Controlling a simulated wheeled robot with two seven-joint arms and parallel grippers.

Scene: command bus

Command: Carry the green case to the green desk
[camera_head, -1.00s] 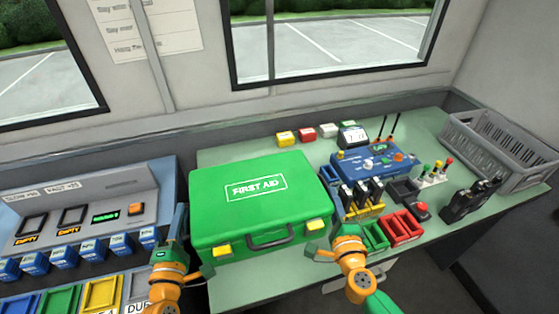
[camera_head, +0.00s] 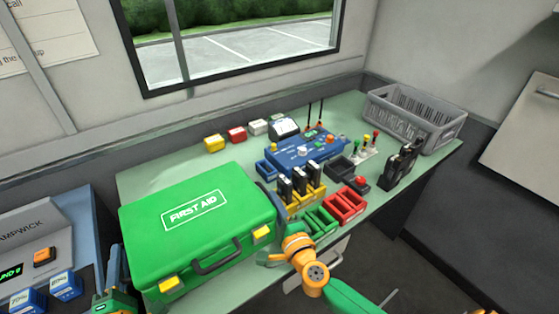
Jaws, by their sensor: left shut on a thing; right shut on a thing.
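My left gripper (camera_head: 122,272) is shut on the case's left side, partly cut off by the lower edge. My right gripper (camera_head: 272,236) is shut on the case's right side near the front corner; its fingertips are partly hidden.
A blue radio unit (camera_head: 305,154), a yellow rack (camera_head: 303,200) and green and red trays (camera_head: 346,206) stand close right of the case. A grey crate (camera_head: 415,118) fills the far right. A blue-edged console (camera_head: 40,245) is at left.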

